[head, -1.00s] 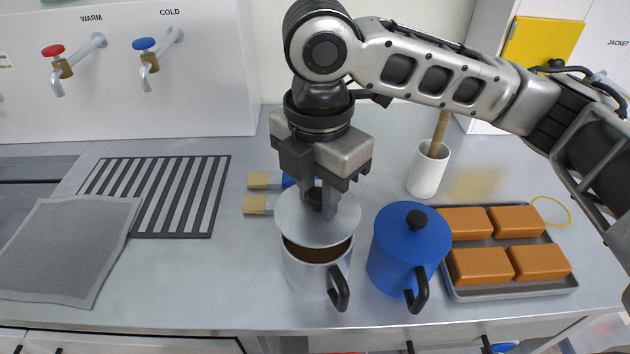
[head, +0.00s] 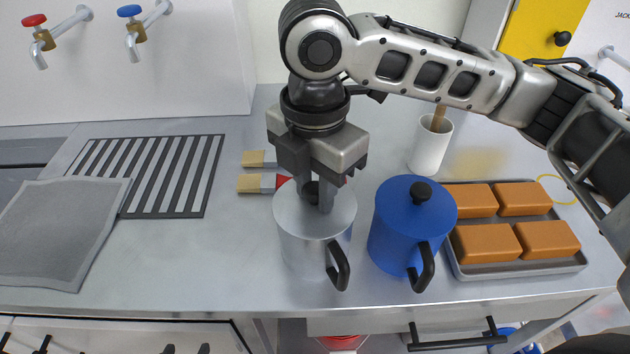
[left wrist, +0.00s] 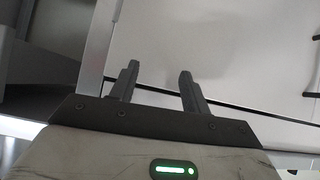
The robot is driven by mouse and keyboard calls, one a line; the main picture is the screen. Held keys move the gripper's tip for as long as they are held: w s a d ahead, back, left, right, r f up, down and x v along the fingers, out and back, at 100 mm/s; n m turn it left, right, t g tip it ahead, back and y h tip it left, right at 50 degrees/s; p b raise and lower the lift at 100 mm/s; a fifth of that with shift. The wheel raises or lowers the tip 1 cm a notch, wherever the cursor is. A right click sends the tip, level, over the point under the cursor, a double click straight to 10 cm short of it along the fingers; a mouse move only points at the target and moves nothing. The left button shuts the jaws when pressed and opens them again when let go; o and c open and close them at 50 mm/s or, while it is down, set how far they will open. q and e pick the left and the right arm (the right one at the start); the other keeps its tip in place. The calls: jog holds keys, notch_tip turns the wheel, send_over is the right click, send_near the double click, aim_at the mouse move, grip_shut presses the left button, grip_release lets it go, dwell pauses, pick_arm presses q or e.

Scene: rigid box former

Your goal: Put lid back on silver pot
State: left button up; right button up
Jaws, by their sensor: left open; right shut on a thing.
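The silver pot (head: 303,255) stands upright on the counter, its black handle towards the front. Its silver lid (head: 334,206) lies over the pot's mouth and covers the opening; from this view I cannot tell whether it is fully seated. My right gripper (head: 318,200) points down from above and is shut on the lid's black knob (head: 310,191). My left gripper (left wrist: 158,80) shows only in the left wrist view, open and empty, with pale cabinet fronts beyond it.
A blue pot (head: 400,235) with its own lid stands close to the right of the silver pot. A tray (head: 520,269) of orange-brown blocks is beyond it. Brushes (head: 256,184) lie behind left, a white cup (head: 430,148) behind right. A striped rack (head: 160,175) and grey mat (head: 60,232) lie left.

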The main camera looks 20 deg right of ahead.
jog(key=shift+p, duration=1.15)
dwell(0.8)
jog(key=shift+f+p, duration=0.15)
jog(key=shift+p, duration=0.4)
dwell(0.8)
jog(key=shift+p, duration=0.55)
dwell(0.4)
dwell(0.3)
jog(key=o, duration=1.5)
jog(key=shift+r+p, duration=0.6)
jog(key=shift+r, duration=2.9)
